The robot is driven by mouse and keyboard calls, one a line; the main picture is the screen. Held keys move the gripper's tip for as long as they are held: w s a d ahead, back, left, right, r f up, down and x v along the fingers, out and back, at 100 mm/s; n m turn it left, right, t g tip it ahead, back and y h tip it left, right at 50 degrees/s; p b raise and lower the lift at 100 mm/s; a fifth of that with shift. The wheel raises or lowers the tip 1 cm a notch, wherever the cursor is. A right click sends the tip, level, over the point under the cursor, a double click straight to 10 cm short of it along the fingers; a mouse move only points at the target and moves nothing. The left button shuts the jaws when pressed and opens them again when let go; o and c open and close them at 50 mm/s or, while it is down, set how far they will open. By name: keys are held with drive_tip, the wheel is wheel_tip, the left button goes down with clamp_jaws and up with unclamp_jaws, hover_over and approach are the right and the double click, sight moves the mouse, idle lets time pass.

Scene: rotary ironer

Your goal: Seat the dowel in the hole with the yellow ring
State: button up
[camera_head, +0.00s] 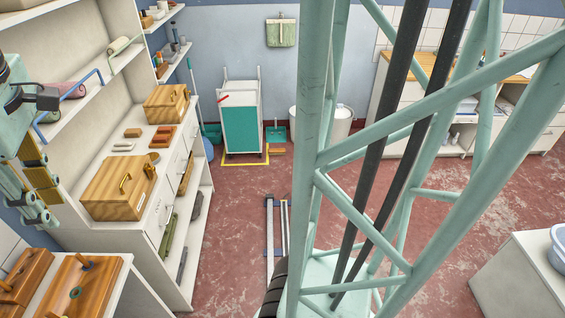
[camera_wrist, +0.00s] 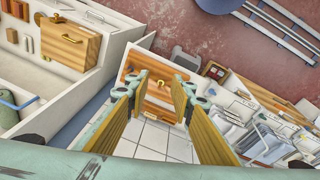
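My gripper (camera_head: 42,185) hangs at the left edge of the head view, above the wooden boards at the lower left. In the wrist view my gripper (camera_wrist: 160,82) is open, with wood-coloured pads spread apart and nothing visibly held. A wooden board (camera_head: 98,281) has a ring-marked green hole and an upright peg near a blue ring. A second wooden board (camera_head: 33,272) beside it, cut by the frame, bears peg-like wooden parts. In the wrist view a wooden panel (camera_wrist: 152,104) with a small yellow piece shows beyond the fingertips. I cannot make out the yellow-ringed hole or identify the dowel.
A white shelf unit (camera_head: 165,245) with wooden boxes (camera_head: 118,190) stands along the left wall. A rail (camera_head: 270,235) lies on the red floor. A teal-panelled cart (camera_head: 240,128) stands at the back. My green lattice column blocks much of the middle and right.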

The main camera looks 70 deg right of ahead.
drive_tip(key=s+d+r+m, duration=0.1)
drive_tip(key=s+d+m, duration=0.1)
drive_tip(key=s, duration=0.5)
drive_tip(key=s+d+r+m+t, duration=0.1)
drive_tip(key=s+r+m, duration=0.1)
drive_tip(key=s, duration=0.5)
drive_tip(key=s+d+r+m, duration=0.2)
drive_tip(key=s+m, duration=0.2)
drive_tip(key=s, duration=0.3)
drive_tip(key=shift+d+m, duration=0.3)
drive_tip(key=shift+f, duration=0.1)
drive_tip(key=shift+w, duration=0.1)
wheel_tip(320, 180, down, 15)
drive_tip(key=b, duration=1.5)
drive_tip(key=shift+t, duration=0.3)
drive_tip(key=shift+d, duration=0.25)
